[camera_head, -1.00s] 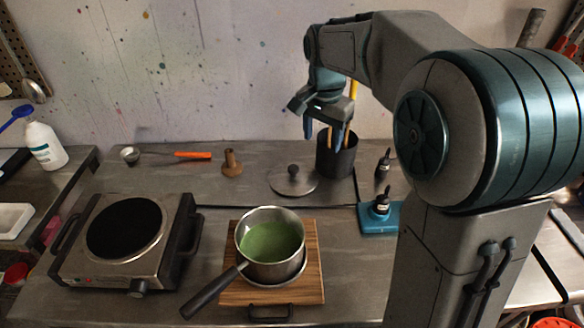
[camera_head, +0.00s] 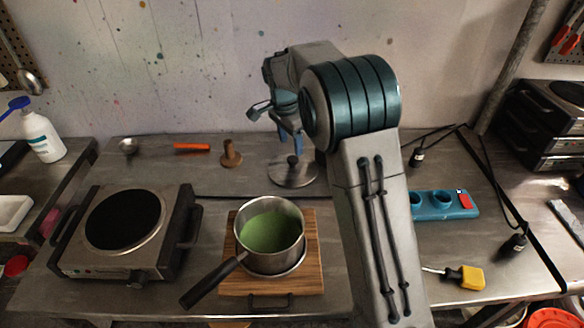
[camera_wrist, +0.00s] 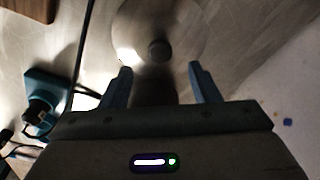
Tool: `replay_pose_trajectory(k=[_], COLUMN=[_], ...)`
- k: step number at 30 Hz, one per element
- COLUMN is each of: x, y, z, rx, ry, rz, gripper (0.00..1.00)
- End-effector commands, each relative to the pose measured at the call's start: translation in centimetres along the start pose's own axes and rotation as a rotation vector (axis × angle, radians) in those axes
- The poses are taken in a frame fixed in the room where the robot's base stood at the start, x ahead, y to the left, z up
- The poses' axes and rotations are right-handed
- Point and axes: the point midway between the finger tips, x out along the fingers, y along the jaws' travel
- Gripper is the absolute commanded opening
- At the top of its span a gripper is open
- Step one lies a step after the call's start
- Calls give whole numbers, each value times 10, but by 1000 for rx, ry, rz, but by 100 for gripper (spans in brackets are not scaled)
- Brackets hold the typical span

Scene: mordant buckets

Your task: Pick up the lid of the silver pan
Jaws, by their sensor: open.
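The silver pan (camera_head: 270,262) stands on a wooden board with green liquid inside and its dark handle toward the lower left. Its lid (camera_head: 288,176), a round metal disc with a dark knob (camera_head: 294,160), lies flat on the table behind the pan. My gripper (camera_head: 290,150) is open above the lid, close to the knob. In the wrist view the lid (camera_wrist: 185,25) and knob (camera_wrist: 159,50) show just beyond and between my two open fingers (camera_wrist: 158,75). Nothing is held. My arm hides the table right of the lid.
A hotplate (camera_head: 125,225) stands left of the pan on its wooden board (camera_head: 312,255). A brown wooden piece (camera_head: 231,155) stands left of the lid. A blue holder (camera_head: 445,204) and cables lie at right. The wall is close behind.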

Motion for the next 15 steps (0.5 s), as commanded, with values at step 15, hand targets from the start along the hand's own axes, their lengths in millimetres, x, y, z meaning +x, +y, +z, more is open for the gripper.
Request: replay_pose_trajectory(k=[15], x=[55], y=[0], z=[0], rx=[-1], ry=[-1], rz=[0], gripper=[56])
